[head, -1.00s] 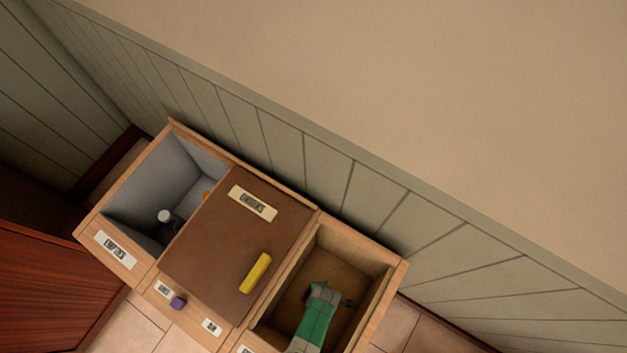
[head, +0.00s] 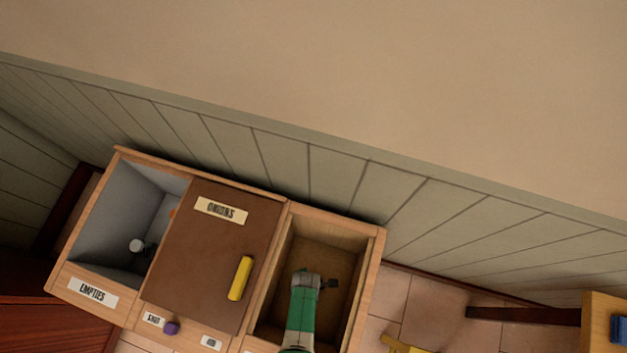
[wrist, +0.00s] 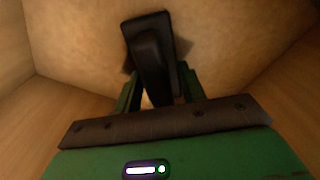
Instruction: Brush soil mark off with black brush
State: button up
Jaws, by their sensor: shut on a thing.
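My gripper (head: 318,282) is inside the open wooden bin (head: 375,262) on the right of the cabinet, in the head view. It is shut on the black brush (wrist: 150,45), which sticks out ahead of the green fingers in the wrist view. A small dark part of the brush (head: 331,283) also shows in the head view. A dark patch that looks like the soil mark (wrist: 184,47) shows on the tan surface on both sides of the brush. The brush hides its middle. I cannot tell whether the brush touches the surface.
The bin's wooden walls (wrist: 25,95) stand close on both sides of my gripper. Left of it is a brown lid (head: 215,255) labelled ONIONS with a yellow handle (head: 240,278). Further left is the open grey EMPTIES bin (head: 105,225). A purple knob (head: 171,328) sits in front.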

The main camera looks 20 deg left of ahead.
jog(key=shift+s+a, duration=0.2)
jog(key=shift+a, duration=1.9)
jog(key=shift+f+b, duration=0.1)
jog(key=shift+b, duration=0.3)
jog(key=shift+d+r+p, duration=0.2)
jog(key=shift+d+p, duration=0.15)
jog(key=shift+d, duration=0.05)
jog(key=shift+w+d, duration=0.1)
jog(key=shift+d, duration=1.05)
jog(key=shift+d+f, duration=0.2)
jog(key=shift+d, duration=1.95)
notch_tip(320, 180, up, 9)
jog(key=p, duration=0.9)
jog(key=shift+d, duration=0.15)
